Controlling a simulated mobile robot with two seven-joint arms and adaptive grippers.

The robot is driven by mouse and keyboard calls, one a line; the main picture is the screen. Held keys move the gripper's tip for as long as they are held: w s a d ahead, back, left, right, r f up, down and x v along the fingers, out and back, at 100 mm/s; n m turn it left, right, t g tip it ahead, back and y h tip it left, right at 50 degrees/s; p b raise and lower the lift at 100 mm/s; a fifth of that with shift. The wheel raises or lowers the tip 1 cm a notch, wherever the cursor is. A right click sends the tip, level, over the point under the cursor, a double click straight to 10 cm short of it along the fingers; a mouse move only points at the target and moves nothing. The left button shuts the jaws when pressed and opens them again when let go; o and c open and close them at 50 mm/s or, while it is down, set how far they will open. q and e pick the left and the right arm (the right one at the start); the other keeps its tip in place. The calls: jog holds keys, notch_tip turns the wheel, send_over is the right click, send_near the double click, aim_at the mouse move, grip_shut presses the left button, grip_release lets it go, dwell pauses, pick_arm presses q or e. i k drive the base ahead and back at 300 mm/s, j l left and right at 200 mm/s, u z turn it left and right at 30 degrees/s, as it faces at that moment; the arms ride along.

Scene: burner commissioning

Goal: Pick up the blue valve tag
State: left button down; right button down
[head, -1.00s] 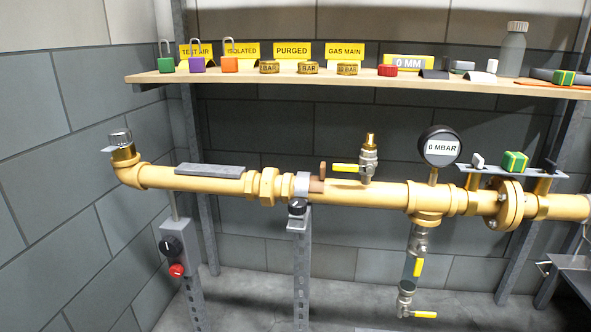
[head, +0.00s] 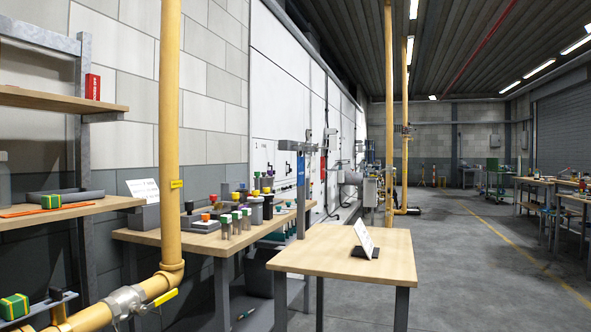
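I cannot make out a blue valve tag in the head view. A small table (head: 330,262) stands in front with a white card on a dark stand (head: 366,240) on it. A workbench (head: 180,243) behind it on the left carries several small items with coloured tops, too small to identify surely. A blue patch (head: 301,168) shows on a grey post by the bench; I cannot tell what it is. Neither of my grippers is in view.
A yellow vertical pipe (head: 170,130) and a valve with a yellow handle (head: 127,300) stand at the left. Wooden shelves (head: 112,204) are at the far left. The grey floor (head: 470,260) is open at the right, with more benches (head: 565,195) beyond.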

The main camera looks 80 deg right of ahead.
aim_at(300, 160)
jog(key=z, duration=2.5)
